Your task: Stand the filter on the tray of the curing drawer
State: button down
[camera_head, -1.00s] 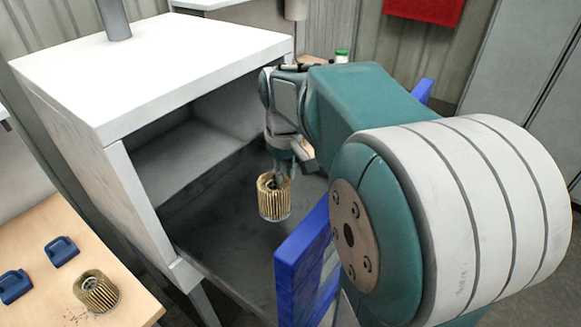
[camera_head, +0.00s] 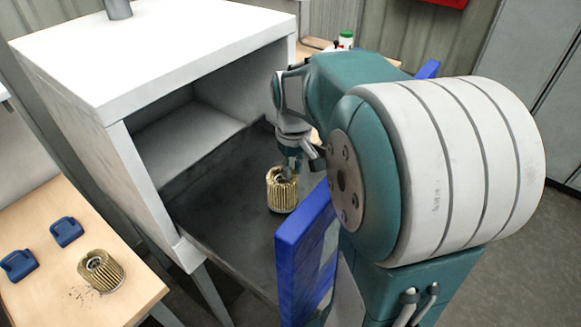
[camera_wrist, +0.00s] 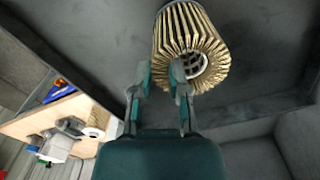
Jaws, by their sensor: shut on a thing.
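A pleated, brass-coloured filter (camera_head: 282,192) is upright at the dark grey tray (camera_head: 222,228) of the open white curing drawer cabinet (camera_head: 150,60). My gripper (camera_head: 290,166) is above it with its fingers at the filter's top. In the wrist view the filter (camera_wrist: 188,32) shows end-on, and my gripper (camera_wrist: 162,75) is shut on the rim beside its central hole. One finger reaches into the hole and the other is outside. Whether the filter's base touches the tray I cannot tell for sure.
A second filter (camera_head: 101,271) stands on the wooden table (camera_head: 60,225) at the left, near two blue handled objects (camera_head: 67,231) and dark crumbs. A blue panel (camera_head: 304,255) stands at the drawer's right side, close to my arm. The tray left of the filter is clear.

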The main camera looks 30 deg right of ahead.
jog(key=shift+d, duration=0.35)
jog(key=shift+a, duration=0.75)
jog(key=shift+d, duration=0.35)
jog(key=shift+f, duration=0.55)
dwell(0.6)
jog(key=c, duration=0.5)
grip_release()
jog(key=shift+c, duration=0.2)
